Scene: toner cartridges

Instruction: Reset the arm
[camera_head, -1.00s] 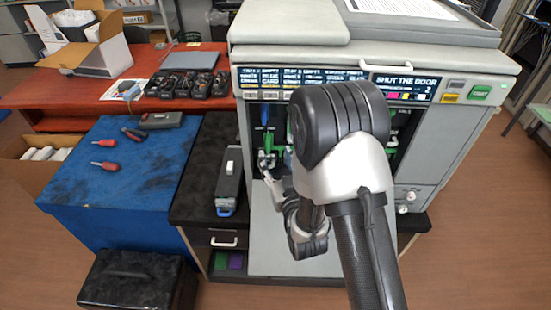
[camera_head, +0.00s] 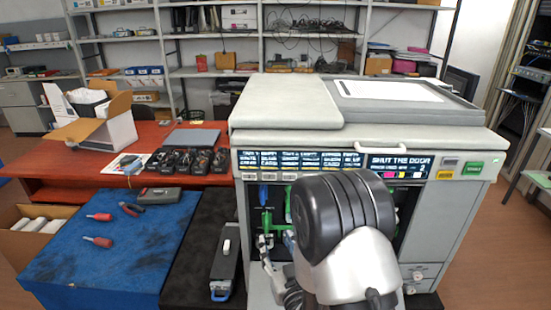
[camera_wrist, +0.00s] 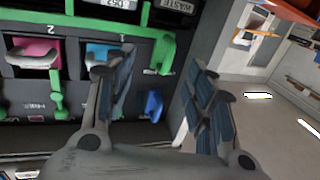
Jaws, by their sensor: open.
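My gripper (camera_wrist: 160,62) is open and empty in the wrist view, its two dark fingers spread apart. It is in front of the printer's open bay, where a pink-fronted cartridge (camera_wrist: 36,52) and a blue-fronted cartridge (camera_wrist: 97,55) sit in numbered slots. A green lever (camera_wrist: 163,52) and a blue lever (camera_wrist: 153,106) show between the fingers. In the head view the printer (camera_head: 290,100) stands at centre right, its display (camera_head: 399,162) reading "SHUT THE DOOR". My arm hides much of the bay and the lowered door.
A black cartridge-like unit (camera_head: 226,262) lies on the dark cabinet left of the printer. The blue bench (camera_head: 60,275) holds red-handled screwdrivers (camera_head: 98,241) and pliers (camera_head: 132,209). The red table (camera_head: 40,178) behind carries an open box (camera_head: 108,128). Floor is clear at right.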

